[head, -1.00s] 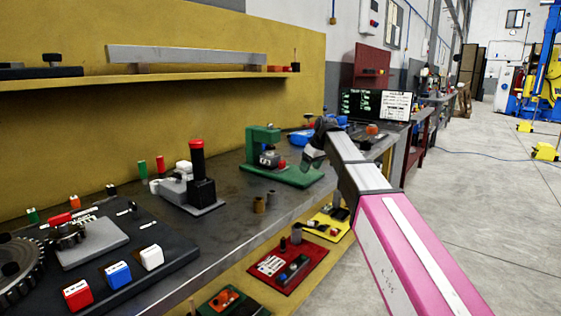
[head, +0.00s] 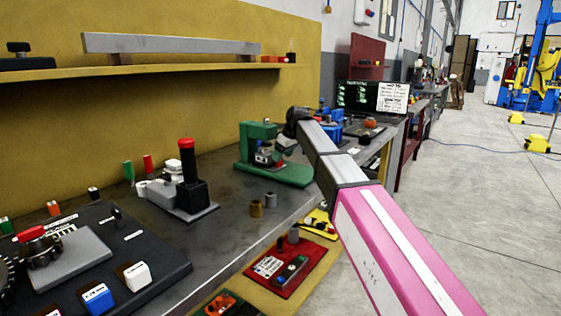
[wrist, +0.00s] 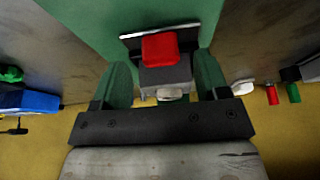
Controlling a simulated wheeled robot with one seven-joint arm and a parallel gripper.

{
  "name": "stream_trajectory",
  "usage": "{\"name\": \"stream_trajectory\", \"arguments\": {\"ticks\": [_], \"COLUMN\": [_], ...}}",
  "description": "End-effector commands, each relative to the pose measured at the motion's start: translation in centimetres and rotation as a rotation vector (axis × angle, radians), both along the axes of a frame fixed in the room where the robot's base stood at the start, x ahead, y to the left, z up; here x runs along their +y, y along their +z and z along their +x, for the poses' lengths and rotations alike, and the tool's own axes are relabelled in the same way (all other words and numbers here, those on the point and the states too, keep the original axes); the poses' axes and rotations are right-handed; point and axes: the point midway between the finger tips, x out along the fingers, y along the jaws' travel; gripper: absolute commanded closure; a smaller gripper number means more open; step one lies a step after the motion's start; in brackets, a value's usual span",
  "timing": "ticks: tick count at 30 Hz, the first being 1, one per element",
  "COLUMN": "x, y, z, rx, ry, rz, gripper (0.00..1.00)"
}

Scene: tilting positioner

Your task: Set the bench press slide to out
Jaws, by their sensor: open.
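The green bench press (head: 247,142) stands on the grey workbench in the middle of the head view. Its small grey slide (head: 265,157) sits low in the frame and is partly hard to make out. In the wrist view, the press (wrist: 90,25) fills the top, with a red block (wrist: 160,49) on the grey slide body (wrist: 166,76). My gripper (head: 289,138) is open and empty, close to the right side of the press. In the wrist view, my gripper (wrist: 163,97) faces the slide; contact cannot be told. How far out the slide sits cannot be told.
A black lever device with a red top (head: 187,165) stands left of the press. A laptop (head: 375,97) and blue items lie behind my arm. A red tray (head: 285,270) is on the lower shelf.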

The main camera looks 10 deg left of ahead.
Motion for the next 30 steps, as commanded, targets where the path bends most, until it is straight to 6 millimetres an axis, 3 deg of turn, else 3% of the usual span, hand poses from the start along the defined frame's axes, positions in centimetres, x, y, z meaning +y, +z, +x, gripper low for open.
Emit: {"name": "stream_trajectory", "arguments": {"ticks": [6,18,24,30], "x": [0.8,1.0,1.0,-0.1], "y": [-2.2,-2.8,-2.8,-2.8], "z": [0.4,0.4,0.4,-0.2], "rx": [0.000,0.000,0.000,0.001], "ry": [-0.001,0.000,0.000,-0.002], "rz": [0.000,0.000,0.000,0.000], "gripper": [0.32,0.32,0.97,1.00]}}
